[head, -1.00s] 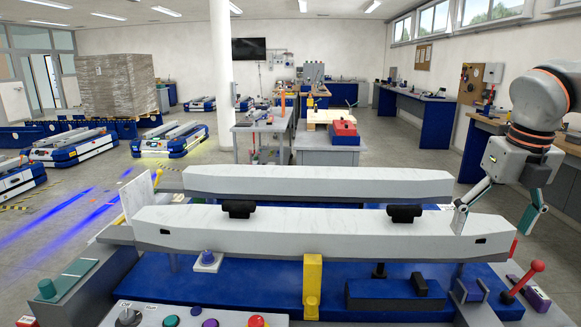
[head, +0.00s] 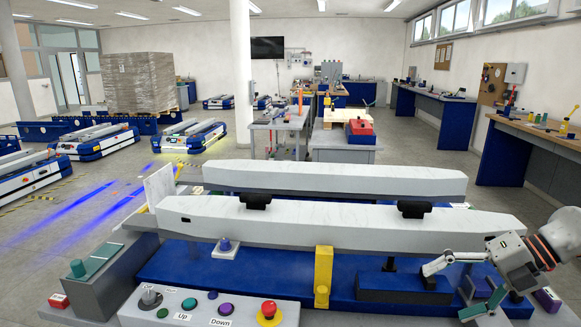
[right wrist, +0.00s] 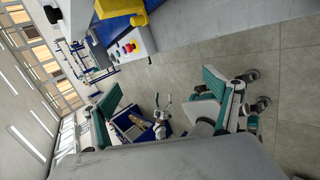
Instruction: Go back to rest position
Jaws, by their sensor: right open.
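My right gripper (head: 455,286) is at the lower right of the head view, with its fingers spread and nothing between them. It is in front of the near white beam's right end and over the right part of the blue base, apart from the beam in the picture. In the right wrist view its two teal-padded fingers (right wrist: 163,96) stand wide apart, with floor and distant equipment behind them. My left gripper is in neither view.
The near white beam (head: 330,228) and far white beam (head: 335,180) span the blue lift base (head: 230,270). A yellow post (head: 323,277) stands in front. A control panel with a red button (head: 268,309) is at the bottom. Open floor (head: 60,215) lies left.

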